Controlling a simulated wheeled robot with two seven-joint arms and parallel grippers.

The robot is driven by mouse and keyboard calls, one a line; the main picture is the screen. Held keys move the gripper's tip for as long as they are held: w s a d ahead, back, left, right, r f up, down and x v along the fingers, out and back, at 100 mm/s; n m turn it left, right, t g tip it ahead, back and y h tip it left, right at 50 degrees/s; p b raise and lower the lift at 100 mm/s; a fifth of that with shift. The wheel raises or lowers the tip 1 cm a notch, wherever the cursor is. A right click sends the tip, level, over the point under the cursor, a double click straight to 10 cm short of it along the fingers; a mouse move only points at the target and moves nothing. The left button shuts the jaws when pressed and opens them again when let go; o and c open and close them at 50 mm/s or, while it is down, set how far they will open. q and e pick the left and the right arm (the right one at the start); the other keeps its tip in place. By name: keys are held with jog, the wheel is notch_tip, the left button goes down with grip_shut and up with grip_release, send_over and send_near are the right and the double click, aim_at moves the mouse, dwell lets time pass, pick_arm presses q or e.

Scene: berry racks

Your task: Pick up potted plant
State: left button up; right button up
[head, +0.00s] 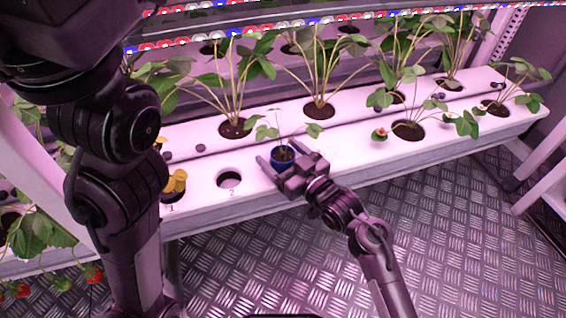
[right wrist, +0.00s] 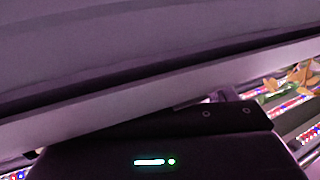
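A small potted plant in a blue pot (head: 282,155) stands at the front row of the white rack, right of the empty hole marked 2. It has a thin stem and a few green leaves. My right gripper (head: 278,152) reaches in from the lower right, with one finger on each side of the pot. Its fingers look spread, with a small gap at the left side of the pot. The pot's lower part is hidden. The right wrist view shows neither the pot nor the fingertips. My left arm fills the left of the head view; its gripper does not show.
The white rack (head: 205,200) holds several larger plants (head: 320,105) in a back row and one front plant (head: 408,130) to the right. Strawberries (head: 92,273) hang at lower left. The metal floor (head: 450,220) is clear.

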jog(key=c, duration=1.2)
jog(key=shift+r, duration=0.1)
